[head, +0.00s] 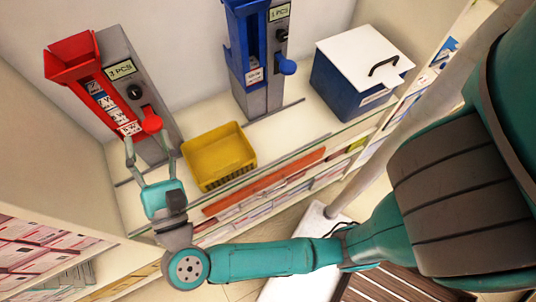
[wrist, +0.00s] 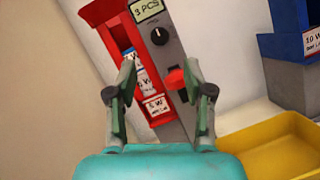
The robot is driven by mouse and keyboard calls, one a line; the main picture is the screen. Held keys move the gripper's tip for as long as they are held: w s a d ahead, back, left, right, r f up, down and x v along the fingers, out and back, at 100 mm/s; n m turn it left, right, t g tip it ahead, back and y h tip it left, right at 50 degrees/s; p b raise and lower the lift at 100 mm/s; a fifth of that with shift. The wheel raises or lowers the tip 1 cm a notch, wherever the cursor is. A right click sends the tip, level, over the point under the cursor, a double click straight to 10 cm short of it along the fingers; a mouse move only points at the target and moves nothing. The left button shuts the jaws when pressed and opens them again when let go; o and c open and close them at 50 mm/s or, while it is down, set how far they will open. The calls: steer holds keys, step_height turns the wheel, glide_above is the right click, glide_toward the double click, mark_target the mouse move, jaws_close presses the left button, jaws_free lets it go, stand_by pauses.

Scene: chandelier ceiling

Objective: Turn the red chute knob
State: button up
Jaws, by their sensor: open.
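The red chute knob (head: 152,122) sticks out from the grey side of the red chute (head: 88,80), low down beside its slot. In the wrist view the knob (wrist: 176,78) shows between the fingertips, nearer the right one. My gripper (head: 149,142) is open and empty, in front of the knob with a finger to either side. In the wrist view the gripper (wrist: 159,68) faces the chute's lower part. I cannot tell whether either finger touches the knob.
A yellow basket (head: 219,156) stands just right of my gripper. A blue chute (head: 246,55) with a blue knob (head: 287,66) and a blue box (head: 352,90) with a white lid (head: 352,48) stand farther right. Shelves with packets lie below the counter (head: 290,117).

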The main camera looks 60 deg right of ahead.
steer(key=s+d+f+n+t+y, duration=0.1)
steer(key=s+d+n+t+y, duration=0.3)
steer(key=n, duration=0.6)
steer(key=s+d+f+n+t+y, duration=0.1)
steer(key=s+n+t+y, duration=0.15)
steer(key=s+n, duration=0.55)
steer(key=s+d+f+n+g+y, duration=0.1)
steer(key=s+f+n+g+y, duration=0.3)
steer(key=n, duration=2.1)
steer(key=shift+s+f+g+y, duration=0.35)
steer(key=shift+s+f+y, duration=1.9)
steer(key=shift+s+f, duration=0.75)
steer(key=s+f+n+g+h, duration=0.1)
steer(key=s+f+n+g, duration=0.3)
steer(key=s, duration=0.3)
steer(key=shift+d+f+n, duration=0.4)
steer(key=shift+f+n, duration=0.05)
steer(key=shift+n, duration=0.35)
